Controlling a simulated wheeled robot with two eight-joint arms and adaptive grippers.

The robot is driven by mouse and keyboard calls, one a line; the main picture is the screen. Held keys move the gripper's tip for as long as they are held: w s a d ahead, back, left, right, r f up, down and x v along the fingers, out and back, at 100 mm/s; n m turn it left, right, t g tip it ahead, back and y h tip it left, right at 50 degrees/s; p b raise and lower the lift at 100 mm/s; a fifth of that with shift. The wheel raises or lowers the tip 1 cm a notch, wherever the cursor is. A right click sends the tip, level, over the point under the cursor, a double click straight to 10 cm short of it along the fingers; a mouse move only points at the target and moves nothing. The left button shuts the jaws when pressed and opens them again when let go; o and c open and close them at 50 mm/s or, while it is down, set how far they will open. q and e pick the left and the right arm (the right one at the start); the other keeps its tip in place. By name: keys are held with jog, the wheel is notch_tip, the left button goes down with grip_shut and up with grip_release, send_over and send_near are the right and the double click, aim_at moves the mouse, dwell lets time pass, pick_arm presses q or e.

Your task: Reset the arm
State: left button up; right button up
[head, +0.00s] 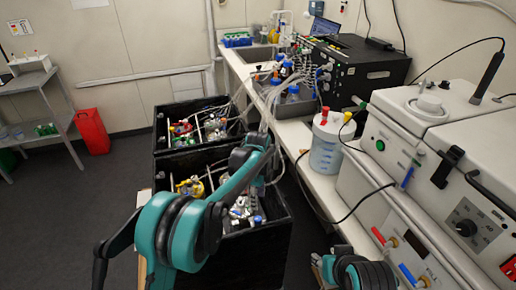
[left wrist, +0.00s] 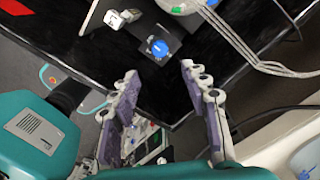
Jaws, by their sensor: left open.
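My left arm, teal and black, comes up from the lower left in the head view and bends over the near black crate (head: 270,245). In the left wrist view my left gripper (left wrist: 160,70) is open, its two purple-lined grey fingers spread with nothing between them. Beyond the fingertips are the black crate wall (left wrist: 75,30) and a blue-capped item (left wrist: 158,48). In the head view the fingers are hard to make out against the crate's contents. A teal joint of my right arm shows at the bottom right; its gripper cannot be made out.
A second black crate (head: 158,130) with tubing and bottles stands behind. A bench on the right carries a white lidded container (head: 326,150), a black instrument (head: 355,75) and white machines (head: 425,100). A grey cart (head: 40,100) and red bin (head: 92,131) stand left. Floor between is clear.

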pick_arm(q)
jog(key=s+a+r+n+t, duration=0.3)
jog(key=s+a+r+n, duration=0.7)
jog(key=s+a+r, duration=0.15)
jog(key=s+a+f+n+t, duration=0.1)
jog(key=s+a+n+t, duration=0.1)
jog(key=s+n, duration=0.4)
jog(key=s+a+f+n+t, duration=0.1)
jog(key=s+a+n, duration=0.3)
jog(key=s, duration=0.6)
jog(key=shift+s+a+f+n+t, duration=0.15)
jog(key=shift+s+f+n+t, duration=0.35)
jog(key=shift+n, duration=0.6)
jog(key=shift+w+r, duration=0.15)
jog(key=shift+r, duration=0.05)
pick_arm(e)
jog(key=shift+c, duration=0.3)
